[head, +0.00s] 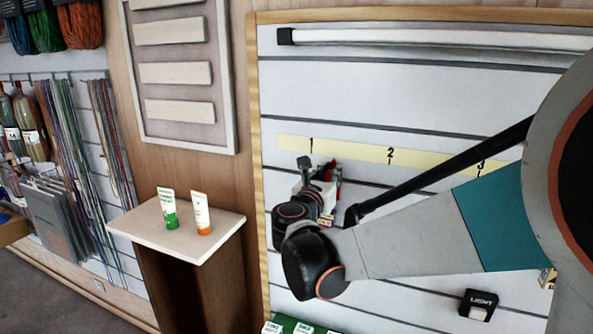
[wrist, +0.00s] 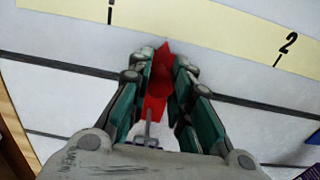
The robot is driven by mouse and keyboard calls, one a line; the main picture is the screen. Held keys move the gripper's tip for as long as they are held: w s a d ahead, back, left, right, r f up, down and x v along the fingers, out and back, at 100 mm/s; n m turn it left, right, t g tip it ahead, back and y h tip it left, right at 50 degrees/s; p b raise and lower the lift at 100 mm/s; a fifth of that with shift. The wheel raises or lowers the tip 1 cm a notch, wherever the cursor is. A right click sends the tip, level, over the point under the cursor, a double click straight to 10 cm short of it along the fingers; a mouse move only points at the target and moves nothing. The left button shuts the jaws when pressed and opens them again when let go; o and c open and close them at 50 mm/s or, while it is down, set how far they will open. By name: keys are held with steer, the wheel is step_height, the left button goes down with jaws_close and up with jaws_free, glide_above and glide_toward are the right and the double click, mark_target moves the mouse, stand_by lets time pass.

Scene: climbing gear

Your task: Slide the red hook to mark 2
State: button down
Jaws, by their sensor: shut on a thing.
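The red hook (wrist: 158,85) sits between the fingers of my gripper (wrist: 163,68) in the wrist view, against the white slatted wall. My gripper is shut on it. In the head view a little of the red hook (head: 332,170) shows beside my gripper (head: 318,168), just below mark 1; the rest is hidden by my gripper. Mark 1 (head: 311,145) and mark 2 (head: 390,156) are on a yellow strip (head: 350,148). In the wrist view the hook is between mark 1 (wrist: 110,12) and mark 2 (wrist: 287,47), below the strip.
A small pedestal (head: 150,225) with a green tube (head: 168,208) and a white-and-orange tube (head: 201,213) stands left of the panel. A black box marked LIGHT (head: 478,304) is on the panel at lower right. My arm covers much of the panel's right side.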

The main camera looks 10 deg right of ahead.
steer(key=s+d+p, duration=0.1)
steer(key=s+d, duration=0.7)
steer(key=d, duration=0.3)
steer(key=shift+s+p, duration=0.2)
steer(key=shift+p, duration=0.2)
steer(key=c, duration=1.4)
jaws_free()
steer(key=shift+d, duration=0.1)
steer(key=v, duration=1.2)
steer(key=shift+w, duration=0.1)
